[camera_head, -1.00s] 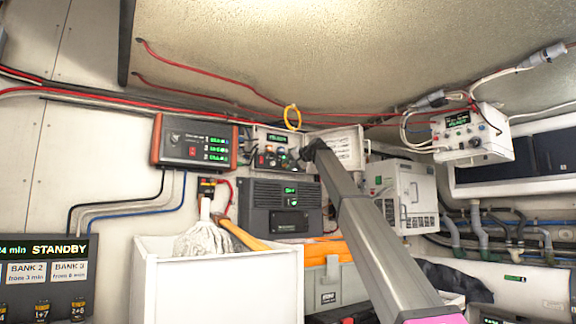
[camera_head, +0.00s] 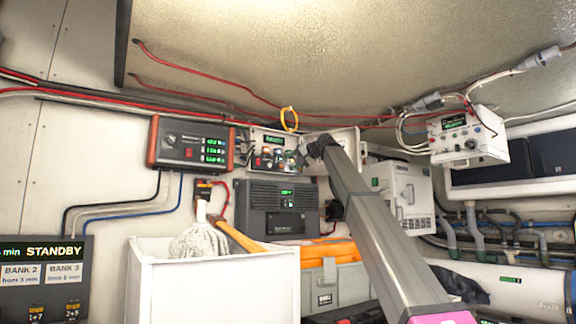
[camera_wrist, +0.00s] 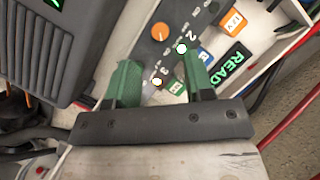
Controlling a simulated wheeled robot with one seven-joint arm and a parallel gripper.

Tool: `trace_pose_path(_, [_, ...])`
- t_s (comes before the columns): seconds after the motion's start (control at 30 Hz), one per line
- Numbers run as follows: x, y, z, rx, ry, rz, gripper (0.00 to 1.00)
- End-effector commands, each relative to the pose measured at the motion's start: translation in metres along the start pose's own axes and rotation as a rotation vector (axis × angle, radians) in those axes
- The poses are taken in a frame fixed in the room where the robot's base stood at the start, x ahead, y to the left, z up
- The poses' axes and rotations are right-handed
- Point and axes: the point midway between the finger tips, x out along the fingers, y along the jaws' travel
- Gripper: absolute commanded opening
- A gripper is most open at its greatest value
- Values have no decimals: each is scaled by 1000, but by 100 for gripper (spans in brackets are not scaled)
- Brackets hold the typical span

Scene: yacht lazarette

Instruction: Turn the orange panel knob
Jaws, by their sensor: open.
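The orange knob (camera_wrist: 160,33) shows in the wrist view on a dark grey panel face (camera_wrist: 150,58), at the top middle. My gripper (camera_wrist: 160,66) is open, with its two green-padded fingers apart and nothing held. The knob lies beyond the fingertips, roughly in line with the gap between them, and looks untouched. In the head view the small control panel (camera_head: 270,141) hangs on the back wall, and my gripper (camera_head: 305,153) is at its right side. The knob is too small there to make out surely.
The panel also carries white buttons (camera_wrist: 181,48), coloured tags and a green-lit display (camera_wrist: 233,66). A white bin (camera_head: 215,288) stands in front.

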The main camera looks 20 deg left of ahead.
Motion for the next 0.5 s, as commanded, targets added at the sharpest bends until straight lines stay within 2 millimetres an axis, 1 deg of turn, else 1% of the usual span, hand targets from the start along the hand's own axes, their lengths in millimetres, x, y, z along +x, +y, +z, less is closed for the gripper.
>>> trace_pose_path(0.03, [-12, 0, 1, 0, 2, 0, 48])
trace_pose_path(0.1, [-25, -1, 1, 0, 2, -1, 48])
trace_pose_path(0.2, [-39, 0, 1, 0, 1, 0, 48])
trace_pose_path(0.33, [-47, 0, 0, 0, 1, 0, 48])
trace_pose_path(0.5, [-48, 0, 0, 0, 0, 0, 48])
